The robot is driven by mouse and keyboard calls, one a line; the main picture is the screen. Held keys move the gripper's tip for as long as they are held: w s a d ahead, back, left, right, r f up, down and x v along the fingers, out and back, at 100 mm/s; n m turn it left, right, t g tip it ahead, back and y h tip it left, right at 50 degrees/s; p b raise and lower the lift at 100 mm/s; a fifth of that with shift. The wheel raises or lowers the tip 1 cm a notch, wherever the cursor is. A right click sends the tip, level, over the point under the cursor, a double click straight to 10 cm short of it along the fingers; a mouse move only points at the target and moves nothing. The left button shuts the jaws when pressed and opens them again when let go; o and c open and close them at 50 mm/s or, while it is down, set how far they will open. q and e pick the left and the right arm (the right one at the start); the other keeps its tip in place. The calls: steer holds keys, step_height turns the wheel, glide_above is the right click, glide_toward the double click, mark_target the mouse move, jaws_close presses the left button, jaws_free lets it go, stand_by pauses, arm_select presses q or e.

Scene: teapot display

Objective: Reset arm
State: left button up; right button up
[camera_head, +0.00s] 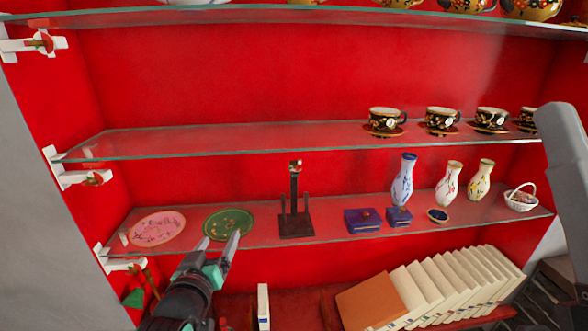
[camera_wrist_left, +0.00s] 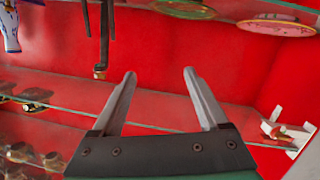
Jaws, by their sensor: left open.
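My left gripper (camera_head: 221,240) is open and empty, in front of the lower glass shelf. In the head view its fingertips overlap the front edge of a green plate (camera_head: 228,221), but I cannot tell the gap in depth. In the left wrist view, which looks upside down, the open fingers (camera_wrist_left: 160,74) have only the red back wall and a shelf edge between them. The green plate shows there at the top (camera_wrist_left: 184,8), apart from the fingers. A pink plate (camera_head: 157,229) lies left of the green one. My right gripper is not in view.
A dark stand (camera_head: 296,223) is right of the green plate. Blue boxes (camera_head: 363,220), vases (camera_head: 403,180) and a white basket (camera_head: 521,198) stand farther right. Black cups (camera_head: 385,119) are on the middle shelf (camera_head: 200,140). Books (camera_head: 372,303) lean below. The middle shelf's left half is clear.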

arm_select(q)
steer(key=s+a+r+t, duration=0.1)
steer(key=s+r+t, duration=0.3)
steer(key=r, duration=0.7)
steer(key=s+a+r+t, duration=0.1)
steer(key=s+r+t, duration=0.2)
steer(key=s+r, duration=0.6)
steer(key=s+r+m+t+h, duration=0.25)
steer(key=s+r+t, duration=0.25)
steer(key=s+r, duration=0.75)
step_height(320, 180, down, 35)
steer(key=b, duration=3.4)
steer(key=shift+d+r+m+y, duration=0.2)
steer(key=shift+m+y, duration=0.15)
steer(key=shift+m, duration=0.1)
